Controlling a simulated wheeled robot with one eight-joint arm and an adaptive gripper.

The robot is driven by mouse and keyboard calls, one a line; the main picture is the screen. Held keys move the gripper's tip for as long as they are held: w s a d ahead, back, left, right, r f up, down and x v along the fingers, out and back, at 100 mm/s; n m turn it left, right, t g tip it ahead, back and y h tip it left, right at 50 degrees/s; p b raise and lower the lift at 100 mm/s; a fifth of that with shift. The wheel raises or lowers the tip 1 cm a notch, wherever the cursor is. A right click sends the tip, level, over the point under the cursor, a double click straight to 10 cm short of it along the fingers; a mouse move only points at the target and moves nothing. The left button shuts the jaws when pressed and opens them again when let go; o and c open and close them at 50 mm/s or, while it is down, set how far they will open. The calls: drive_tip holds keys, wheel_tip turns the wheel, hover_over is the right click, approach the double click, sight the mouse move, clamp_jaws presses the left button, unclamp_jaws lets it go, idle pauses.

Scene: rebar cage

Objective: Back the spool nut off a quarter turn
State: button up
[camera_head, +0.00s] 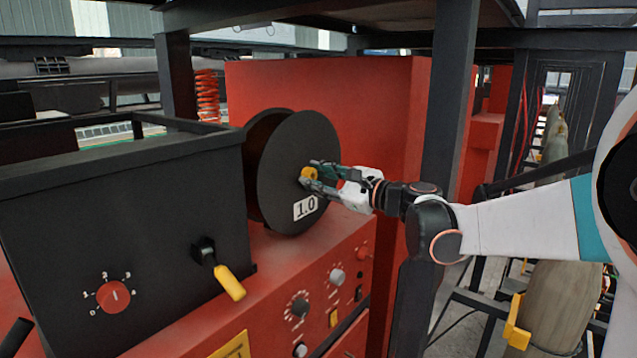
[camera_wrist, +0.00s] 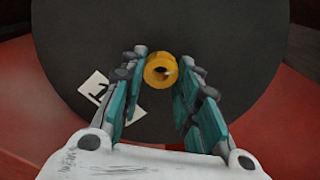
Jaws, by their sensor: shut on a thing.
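The black spool (camera_head: 290,150) stands upright on the red machine, with a white "1.0" label (camera_head: 305,207) on its face. The yellow spool nut (camera_head: 308,173) sits at the spool's centre. In the wrist view the nut (camera_wrist: 160,70) is a yellow ring with a dark hole, against the black disc (camera_wrist: 225,40). My gripper (camera_head: 314,178) reaches in from the right, its fingertips at the nut. In the wrist view my gripper (camera_wrist: 161,72) has one finger on each side of the nut, shut on it. The spool's back is partly hidden.
A black box (camera_head: 120,220) with a red dial (camera_head: 113,295) and a yellow-handled lever (camera_head: 228,282) stands left of the spool. Knobs (camera_head: 300,306) line the red panel below. A dark upright post (camera_head: 445,100) stands close behind my arm.

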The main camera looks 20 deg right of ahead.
drive_tip(key=n+b, duration=0.1)
drive_tip(key=n, duration=0.3)
drive_tip(key=shift+n+b, duration=0.3)
drive_tip(key=shift+b, duration=0.1)
drive_tip(key=n+b, duration=0.1)
drive_tip(key=n, duration=0.2)
drive_tip(key=shift+n, duration=0.3)
drive_tip(key=n+b, duration=0.1)
drive_tip(key=n, duration=0.2)
drive_tip(key=shift+n, duration=0.3)
drive_tip(key=shift+r+n+b, duration=0.1)
drive_tip(key=shift+n+b, duration=0.25)
drive_tip(key=shift+n, duration=1.35)
drive_tip(key=o, duration=1.1)
drive_tip(key=shift+c, duration=0.2)
drive_tip(key=shift+s+d, duration=0.1)
drive_tip(key=v, duration=0.7)
drive_tip(key=shift+s, duration=0.25)
